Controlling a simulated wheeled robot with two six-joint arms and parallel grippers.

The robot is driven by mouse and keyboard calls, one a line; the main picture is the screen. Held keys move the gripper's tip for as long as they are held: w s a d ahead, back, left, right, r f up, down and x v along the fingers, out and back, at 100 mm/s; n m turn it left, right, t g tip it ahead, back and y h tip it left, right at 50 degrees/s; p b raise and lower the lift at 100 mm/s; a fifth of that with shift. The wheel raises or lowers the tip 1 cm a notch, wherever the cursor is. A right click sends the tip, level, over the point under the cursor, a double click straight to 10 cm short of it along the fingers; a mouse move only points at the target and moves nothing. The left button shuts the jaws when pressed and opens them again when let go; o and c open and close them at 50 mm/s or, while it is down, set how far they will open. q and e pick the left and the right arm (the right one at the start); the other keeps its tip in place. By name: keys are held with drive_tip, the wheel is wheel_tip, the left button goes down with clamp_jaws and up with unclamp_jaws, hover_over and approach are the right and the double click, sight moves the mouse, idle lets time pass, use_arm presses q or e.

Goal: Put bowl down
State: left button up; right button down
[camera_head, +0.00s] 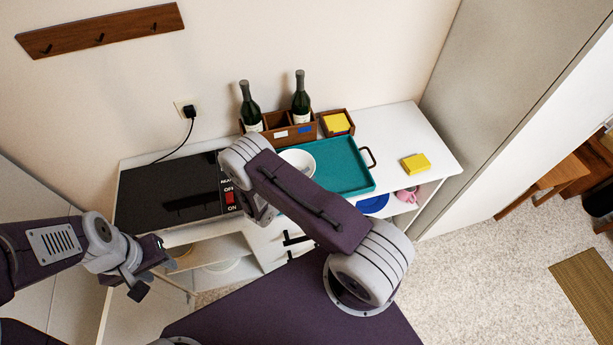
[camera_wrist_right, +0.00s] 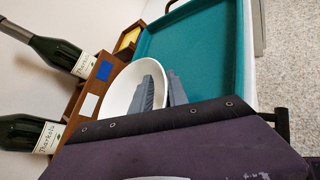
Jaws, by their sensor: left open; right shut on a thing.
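The white bowl (camera_head: 301,161) is at the left part of the teal tray (camera_head: 345,170), partly hidden behind my right arm in the head view. In the right wrist view, my right gripper (camera_wrist_right: 160,92) is shut on the bowl (camera_wrist_right: 120,92), its fingers at the rim. I cannot tell whether the bowl touches the tray (camera_wrist_right: 195,50). My left gripper (camera_head: 150,268) is open and empty, in front of the hutch at the lower left.
A wooden caddy (camera_head: 280,132) with two dark bottles stands behind the tray. A black cooktop (camera_head: 165,190) lies to the left. A yellow block (camera_head: 416,164) lies on the white top at right.

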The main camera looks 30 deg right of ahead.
drive_tip(key=shift+f, duration=0.4)
drive_tip(key=shift+f+b, duration=0.2)
drive_tip(key=shift+b, duration=0.1)
drive_tip(key=c, duration=1.3)
unclamp_jaws()
drive_tip(key=shift+r, duration=0.1)
